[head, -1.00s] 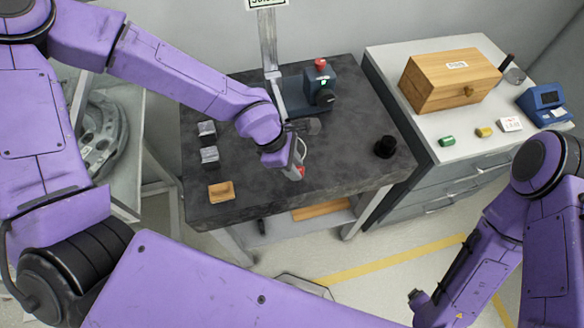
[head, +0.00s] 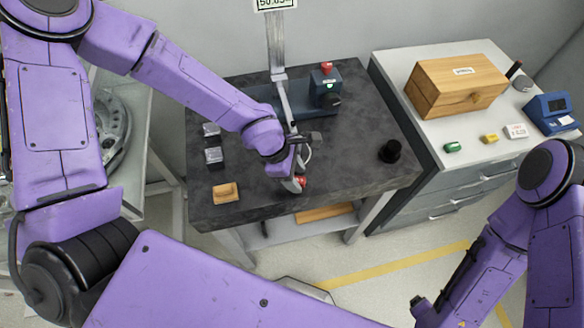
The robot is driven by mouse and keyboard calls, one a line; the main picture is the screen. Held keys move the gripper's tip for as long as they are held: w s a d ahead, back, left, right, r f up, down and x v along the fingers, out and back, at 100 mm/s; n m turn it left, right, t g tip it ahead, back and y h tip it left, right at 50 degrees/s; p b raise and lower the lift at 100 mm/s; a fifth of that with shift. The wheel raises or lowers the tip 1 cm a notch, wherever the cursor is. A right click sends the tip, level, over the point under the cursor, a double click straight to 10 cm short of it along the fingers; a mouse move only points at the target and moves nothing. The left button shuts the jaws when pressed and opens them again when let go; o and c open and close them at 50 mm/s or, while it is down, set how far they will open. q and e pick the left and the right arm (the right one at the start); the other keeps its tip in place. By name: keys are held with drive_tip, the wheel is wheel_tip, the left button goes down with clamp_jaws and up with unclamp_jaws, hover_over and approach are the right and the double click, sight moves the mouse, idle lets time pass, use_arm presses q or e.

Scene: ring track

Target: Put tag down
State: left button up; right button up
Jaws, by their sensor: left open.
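A small white card with red marks (head: 515,131), which looks like a tag, lies on the white cabinet top at the right. My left gripper (head: 297,181) is open, low over the front part of the dark bench. A small red and white patch shows at its fingertips; I cannot tell whether it is part of the gripper or a separate thing. The arm hides what lies directly beneath. My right gripper (head: 418,305) is low at the bottom right, away from the bench; its jaws are not clear.
The dark bench (head: 345,165) bears two small metal blocks (head: 213,143), a wooden piece (head: 225,193), a black knob-like part (head: 390,151) and an upright measuring post (head: 277,45). The cabinet holds a wooden box (head: 457,84), green and yellow pieces and a blue device (head: 551,113).

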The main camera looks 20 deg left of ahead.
use_arm(q)
drive_tip(key=w+v, duration=0.1)
drive_tip(key=v, duration=1.1)
drive_tip(key=shift+s+p, duration=0.3)
drive_tip(key=shift+s, duration=0.15)
